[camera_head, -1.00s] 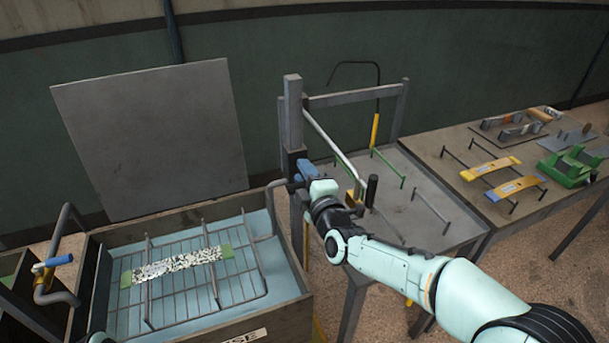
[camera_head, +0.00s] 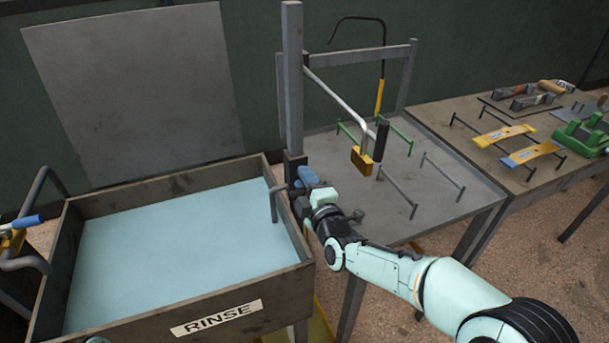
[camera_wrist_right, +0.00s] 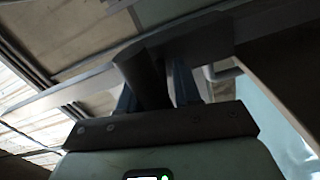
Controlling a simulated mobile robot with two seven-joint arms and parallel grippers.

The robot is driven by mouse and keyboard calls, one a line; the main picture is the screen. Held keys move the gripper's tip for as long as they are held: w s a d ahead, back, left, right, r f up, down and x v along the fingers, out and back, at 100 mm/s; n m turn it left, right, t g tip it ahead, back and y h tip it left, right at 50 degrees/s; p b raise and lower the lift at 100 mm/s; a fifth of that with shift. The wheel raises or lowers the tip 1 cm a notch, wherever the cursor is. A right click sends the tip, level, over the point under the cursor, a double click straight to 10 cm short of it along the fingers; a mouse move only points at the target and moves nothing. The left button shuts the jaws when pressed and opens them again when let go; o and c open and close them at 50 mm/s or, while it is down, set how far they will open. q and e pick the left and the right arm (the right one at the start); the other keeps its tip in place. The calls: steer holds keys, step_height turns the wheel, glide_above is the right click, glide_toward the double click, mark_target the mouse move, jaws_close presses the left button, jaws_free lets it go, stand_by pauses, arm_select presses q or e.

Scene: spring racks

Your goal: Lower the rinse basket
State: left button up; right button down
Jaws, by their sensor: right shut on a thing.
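The rinse tank (camera_head: 187,322) is a brown box with a "RINSE" label and pale blue liquid (camera_head: 180,245). The rinse basket is hidden; no wire grid shows above the liquid. A grey bent rod (camera_head: 274,203) crosses the tank's right rim and goes down into the liquid. A tall grey post (camera_head: 292,75) stands by this rim with a dark block (camera_head: 294,163) low on it. My right gripper (camera_head: 304,178) is beside that block. In the right wrist view its blue fingers close around a dark bar (camera_wrist_right: 145,80). My left gripper is out of view.
A grey panel (camera_head: 135,95) stands behind the tank. A grey table (camera_head: 340,165) at right carries green and grey rails, a yellow block (camera_head: 362,161) and a black upright handle (camera_head: 382,143). A further table (camera_head: 455,150) holds tools and a green device (camera_head: 580,132).

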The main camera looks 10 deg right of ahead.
steer(key=shift+f, duration=0.55)
steer(key=c, duration=0.9)
jaws_free()
steer(key=shift+r, duration=0.1)
steer(key=shift+r, duration=0.1)
steer(key=shift+s, duration=0.2)
steer(key=s+d, duration=0.1)
steer(key=s, duration=0.7)
steer(key=s+d, duration=0.1)
steer(key=s, duration=0.3)
steer(key=shift+s+d, duration=0.3)
steer(key=shift+s, duration=0.1)
